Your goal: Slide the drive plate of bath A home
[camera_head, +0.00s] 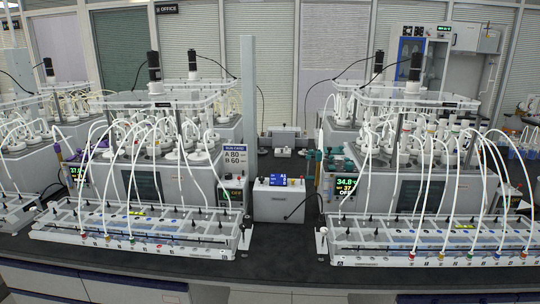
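Two water baths with reactor bottles stand on the dark bench, and I cannot read for sure which is bath A. The right bath (398,190) has a display (347,186) reading about 34.8, 37 and OFF. A clear drive plate (420,98) with a black motor (414,68) lies above its bottles. The left bath (146,184) has a similar drive plate (158,100) and black motor (154,66). Whether either plate is fully seated is too small to tell. Neither of my grippers is in view.
Long white tube racks (140,246) and (430,262) stand in front of the baths, linked by looping hoses. A small control box (279,200) sits between them. A sign (234,156) reads A 80, B 60. A grey post (248,90) rises behind. Bare bench (285,246) shows between racks.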

